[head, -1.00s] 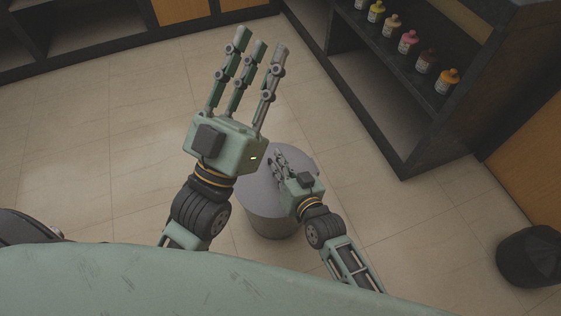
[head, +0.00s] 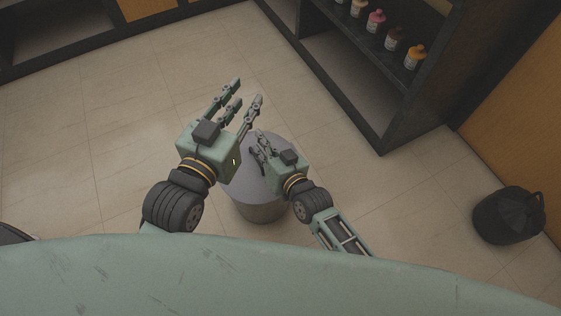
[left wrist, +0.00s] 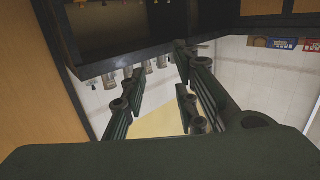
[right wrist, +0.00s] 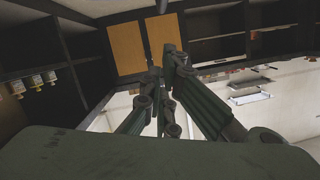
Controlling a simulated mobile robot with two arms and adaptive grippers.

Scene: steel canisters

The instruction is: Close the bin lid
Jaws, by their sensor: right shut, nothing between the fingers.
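The grey round bin (head: 258,212) stands on the floor in the middle of the head view. Its top is a flat pale grey disc (head: 243,186), partly hidden by my grippers; whether that is the lid lying closed, I cannot tell. My right gripper (head: 258,146) is shut and empty, over the right side of the bin top; I cannot tell if it touches. My left gripper (head: 247,93) is open and empty, above and left of the bin, with its fingers pointing past it. The bin does not show clearly in either wrist view.
A dark shelf unit (head: 372,95) with several bottles (head: 393,38) stands at the upper right. A black bag-like bin (head: 508,214) sits on the floor at the right. Another low cabinet (head: 45,60) runs along the back left. The tiled floor (head: 110,130) left of the bin is clear.

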